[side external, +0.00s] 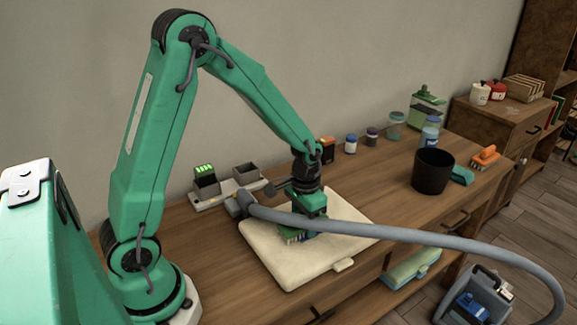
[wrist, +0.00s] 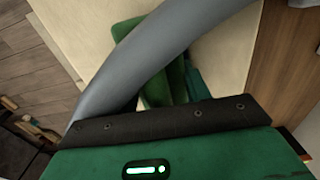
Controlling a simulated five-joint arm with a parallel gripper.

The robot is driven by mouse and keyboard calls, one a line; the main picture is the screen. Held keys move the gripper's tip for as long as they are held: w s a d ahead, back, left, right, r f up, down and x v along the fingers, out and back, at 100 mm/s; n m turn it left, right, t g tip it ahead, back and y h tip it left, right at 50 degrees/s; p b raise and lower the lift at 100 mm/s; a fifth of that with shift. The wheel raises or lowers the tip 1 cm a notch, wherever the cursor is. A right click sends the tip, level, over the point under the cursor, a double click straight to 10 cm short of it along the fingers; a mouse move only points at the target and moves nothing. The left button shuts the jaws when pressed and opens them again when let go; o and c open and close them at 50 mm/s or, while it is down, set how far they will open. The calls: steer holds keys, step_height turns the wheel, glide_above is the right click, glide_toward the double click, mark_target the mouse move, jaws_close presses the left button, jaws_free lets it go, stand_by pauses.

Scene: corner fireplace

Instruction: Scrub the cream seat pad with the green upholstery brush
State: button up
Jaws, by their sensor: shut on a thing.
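The cream seat pad (side external: 285,268) lies flat on the wooden bench top; part of it shows in the wrist view (wrist: 85,25). My gripper (side external: 306,210) is over the middle of the pad, pointing down. It is shut on the green upholstery brush (side external: 293,238), whose bristle end is at the pad's surface. Whether the bristles press on the pad is hard to tell. In the wrist view a green part, likely the brush (wrist: 160,92), shows partly behind a grey hose. The hose hides much of the grip.
The thick grey hose (side external: 400,232) crosses over the pad in front of my gripper, running to a machine (side external: 478,298) at lower right. A black bin (side external: 432,172), an orange brush (side external: 485,156) and several jars stand to the right. A small tray (side external: 213,196) is behind left.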

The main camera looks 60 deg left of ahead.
mark_target(292, 224)
steer(key=shift+w, duration=3.95)
steer(key=shift+s, duration=5.4)
steer(key=shift+a, duration=0.25)
steer(key=shift+w, duration=5.55)
steer(key=shift+s, duration=5.5)
steer(key=shift+s+r, duration=0.1)
steer(key=shift+r, duration=4)
